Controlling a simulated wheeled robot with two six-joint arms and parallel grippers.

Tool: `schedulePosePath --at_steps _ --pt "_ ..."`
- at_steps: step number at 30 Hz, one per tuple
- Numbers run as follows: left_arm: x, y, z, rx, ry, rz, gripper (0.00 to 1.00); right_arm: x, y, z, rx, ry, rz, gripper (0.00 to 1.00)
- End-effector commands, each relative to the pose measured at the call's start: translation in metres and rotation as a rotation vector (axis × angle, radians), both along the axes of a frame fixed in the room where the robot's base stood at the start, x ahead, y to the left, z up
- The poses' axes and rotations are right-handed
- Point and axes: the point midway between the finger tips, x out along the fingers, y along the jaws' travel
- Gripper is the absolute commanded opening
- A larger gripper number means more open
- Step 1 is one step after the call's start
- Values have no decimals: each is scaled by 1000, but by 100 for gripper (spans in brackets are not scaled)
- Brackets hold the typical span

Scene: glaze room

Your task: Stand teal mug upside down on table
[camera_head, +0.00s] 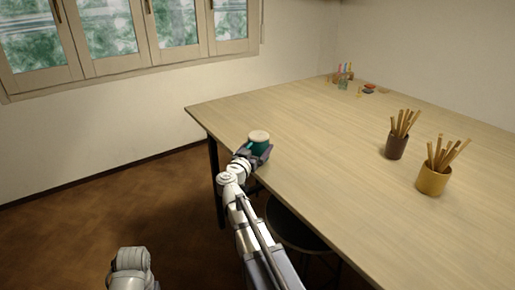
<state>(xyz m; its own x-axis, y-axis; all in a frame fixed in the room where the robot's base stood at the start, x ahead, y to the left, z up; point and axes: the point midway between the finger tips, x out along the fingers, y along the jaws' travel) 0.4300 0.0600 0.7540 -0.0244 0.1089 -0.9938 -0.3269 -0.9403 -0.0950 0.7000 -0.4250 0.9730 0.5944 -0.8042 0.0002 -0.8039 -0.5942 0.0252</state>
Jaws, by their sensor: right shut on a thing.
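The teal mug (257,144) is at the near left edge of the wooden table (300,130). Its top shows as a pale cream disc; I cannot tell whether this is its base or its mouth. My right gripper (262,154) is shut on the mug from the near side, and its fingers hide the lower part. I cannot tell whether the mug touches the tabletop. Only a piece of my left arm shows at the bottom left; its gripper is out of view.
A dark brown cup (396,147) and a yellow cup (433,181), both holding wooden sticks, stand on the right. Small coloured items (344,80) sit at the far corner. A dark stool (293,228) is below the near edge. The table's middle is clear.

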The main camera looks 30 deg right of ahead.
Motion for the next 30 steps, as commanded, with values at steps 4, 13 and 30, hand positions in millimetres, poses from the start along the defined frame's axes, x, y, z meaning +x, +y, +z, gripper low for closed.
schedulePosePath --at_steps 4,13,30 --pt "0 0 -2 0 0 0 50 0 0 -2 -1 0 0 18" --pt "0 0 -6 0 0 0 50 0 0 -6 -1 0 0 18" --pt "0 0 -6 0 0 0 50 -21 26 -6 0 0 3 100"
